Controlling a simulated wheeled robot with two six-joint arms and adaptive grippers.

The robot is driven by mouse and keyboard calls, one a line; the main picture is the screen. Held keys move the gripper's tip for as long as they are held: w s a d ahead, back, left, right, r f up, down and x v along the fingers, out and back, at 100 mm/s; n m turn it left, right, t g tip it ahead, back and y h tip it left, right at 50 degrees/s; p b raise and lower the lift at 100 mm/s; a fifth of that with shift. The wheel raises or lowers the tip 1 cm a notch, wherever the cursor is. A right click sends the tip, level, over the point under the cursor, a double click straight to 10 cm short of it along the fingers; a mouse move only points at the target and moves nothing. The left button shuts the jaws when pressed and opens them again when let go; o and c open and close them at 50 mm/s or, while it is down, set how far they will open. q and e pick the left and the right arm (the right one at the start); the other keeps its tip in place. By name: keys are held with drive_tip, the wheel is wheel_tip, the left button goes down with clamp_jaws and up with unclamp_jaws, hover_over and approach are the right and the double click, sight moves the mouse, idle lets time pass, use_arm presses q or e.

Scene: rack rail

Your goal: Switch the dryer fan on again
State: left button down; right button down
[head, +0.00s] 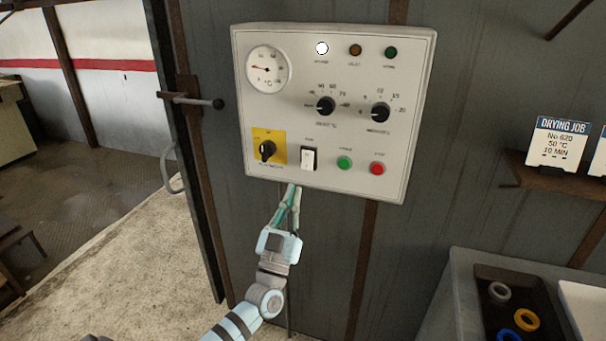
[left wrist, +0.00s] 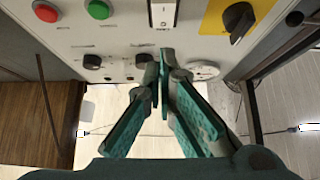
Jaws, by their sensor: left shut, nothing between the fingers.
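The dryer's control panel (head: 325,110) is a pale box on a dark metal wall. Its white rocker switch (head: 308,158) sits low on the panel, between a black rotary switch (head: 267,150) on a yellow plate and a green button (head: 344,162). A red button (head: 377,168) is at the far right. My left gripper (head: 295,190) is shut and empty at the panel's lower edge, just below the rocker. In the left wrist view the rocker (left wrist: 163,15) is above my closed fingertips (left wrist: 164,52). I cannot tell if the fingertips touch the panel. The right gripper is not in view.
The panel has a round gauge (head: 268,69), two black knobs (head: 326,105) and a lit white lamp (head: 322,48). A lever handle (head: 216,104) sticks out to the left. A job card (head: 557,142) stands on a shelf at right, above a tray of rings (head: 485,272).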

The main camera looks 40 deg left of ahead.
sight(309, 156)
use_arm(q)
drive_tip(key=shift+w+a+r+b, duration=0.25)
drive_tip(key=shift+w+a, duration=0.1)
drive_tip(key=shift+w, duration=0.75)
drive_tip(key=shift+w+a+r+b, duration=0.3)
drive_tip(key=shift+w+a, duration=0.1)
drive_tip(key=shift+w, duration=0.65)
drive_tip(key=shift+w+a+r+b, duration=0.25)
drive_tip(key=shift+w+a, duration=0.1)
drive_tip(key=shift+w, duration=0.75)
